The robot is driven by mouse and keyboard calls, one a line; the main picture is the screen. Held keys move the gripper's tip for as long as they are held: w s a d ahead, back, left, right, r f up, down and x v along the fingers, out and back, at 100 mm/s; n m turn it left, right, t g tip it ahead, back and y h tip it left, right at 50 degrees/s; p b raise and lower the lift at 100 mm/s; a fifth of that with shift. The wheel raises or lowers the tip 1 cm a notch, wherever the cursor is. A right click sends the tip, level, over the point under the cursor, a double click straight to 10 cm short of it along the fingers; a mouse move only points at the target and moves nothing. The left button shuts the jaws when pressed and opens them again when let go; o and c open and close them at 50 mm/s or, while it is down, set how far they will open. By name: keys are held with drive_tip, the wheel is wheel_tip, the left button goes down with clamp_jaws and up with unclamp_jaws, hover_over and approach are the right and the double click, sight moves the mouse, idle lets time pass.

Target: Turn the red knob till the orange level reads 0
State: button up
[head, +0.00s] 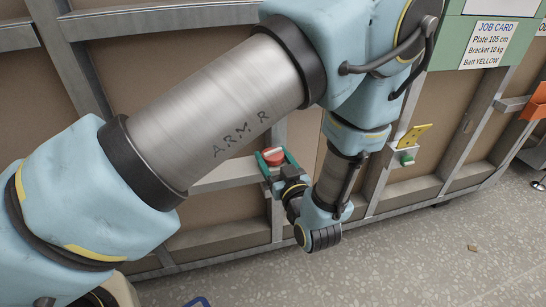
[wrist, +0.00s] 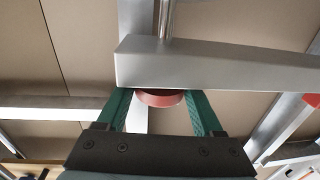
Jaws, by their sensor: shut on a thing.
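The red knob (head: 273,156) shows beyond my forearm in the head view, on the metal frame of the wall panel. My gripper (head: 276,160) has its green fingers on either side of it and is shut on it. In the wrist view the red knob (wrist: 162,98) shows as a round disc between the green fingers of my gripper (wrist: 160,100), partly hidden behind a grey metal bar. I cannot make out an orange level or its reading in either view.
The grey bar (wrist: 215,68) crosses close in front of the fingers in the wrist view. A yellow plate (head: 413,136) and a green block (head: 406,159) are on the frame to the right. A job card (head: 488,42) hangs upper right. The floor (head: 420,245) is mostly clear.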

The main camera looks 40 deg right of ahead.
drive_tip(key=shift+c, duration=0.4)
drive_tip(key=shift+m+h, duration=0.4)
drive_tip(key=shift+h, duration=0.2)
drive_tip(key=shift+f+m+g+h, duration=0.1)
drive_tip(key=shift+m+g+h, duration=0.75)
drive_tip(key=shift+h, duration=0.45)
drive_tip(key=o, duration=1.4)
drive_tip(key=shift+c, duration=0.2)
drive_tip(key=v, duration=1)
drive_tip(key=shift+s+a, duration=0.15)
drive_tip(key=shift+s, duration=0.25)
drive_tip(key=shift+w, duration=0.1)
